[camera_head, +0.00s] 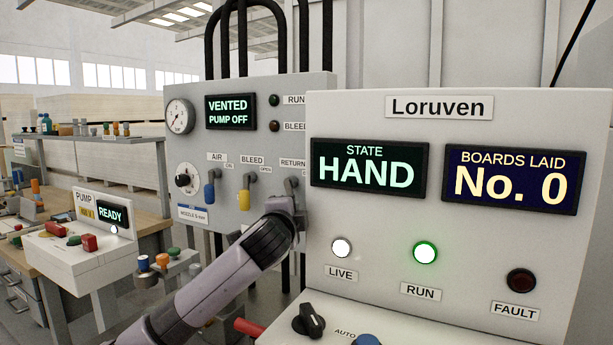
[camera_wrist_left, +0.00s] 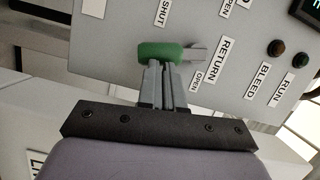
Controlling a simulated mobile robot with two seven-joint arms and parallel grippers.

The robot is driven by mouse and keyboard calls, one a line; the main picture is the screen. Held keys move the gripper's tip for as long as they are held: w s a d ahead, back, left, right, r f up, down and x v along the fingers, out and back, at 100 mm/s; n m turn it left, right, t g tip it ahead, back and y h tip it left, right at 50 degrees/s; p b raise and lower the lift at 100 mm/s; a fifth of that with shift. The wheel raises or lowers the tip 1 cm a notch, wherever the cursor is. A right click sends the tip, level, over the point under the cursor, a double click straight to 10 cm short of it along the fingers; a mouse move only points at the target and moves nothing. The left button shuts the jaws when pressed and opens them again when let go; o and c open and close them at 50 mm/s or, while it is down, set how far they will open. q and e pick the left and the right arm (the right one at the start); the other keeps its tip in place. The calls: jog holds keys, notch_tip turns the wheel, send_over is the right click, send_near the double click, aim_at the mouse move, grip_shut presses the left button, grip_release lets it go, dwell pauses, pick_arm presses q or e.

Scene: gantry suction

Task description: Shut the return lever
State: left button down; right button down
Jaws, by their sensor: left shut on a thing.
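The return lever (camera_head: 289,184) is on the grey valve panel (camera_head: 318,130), under the RETURN label. In the left wrist view its green handle (camera_wrist_left: 158,50) extends leftward from a grey pivot, which is downward on the panel. My left gripper (camera_head: 293,194) reaches the lever and hides most of it in the head view. In the left wrist view my left gripper (camera_wrist_left: 165,66) has its fingers close together, shut on the green handle. An OPEN label (camera_wrist_left: 203,80) is beside the pivot. My right gripper is not in view.
The blue air lever (camera_head: 210,194) and yellow bleed lever (camera_head: 244,198) hang left of the return lever. A large Loruven console (camera_head: 455,240) stands close on the right, its RUN lamp lit green. A pump box (camera_head: 85,250) and workbench are at the left.

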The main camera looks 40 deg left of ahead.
pick_arm(q)
jog(key=shift+s+a+m, duration=0.15)
jog(key=shift+a+m, duration=0.35)
jog(key=shift+m, duration=0.4)
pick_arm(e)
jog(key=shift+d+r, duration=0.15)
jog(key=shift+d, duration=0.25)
pick_arm(q)
jog(key=shift+t, duration=0.3)
jog(key=shift+f, duration=0.1)
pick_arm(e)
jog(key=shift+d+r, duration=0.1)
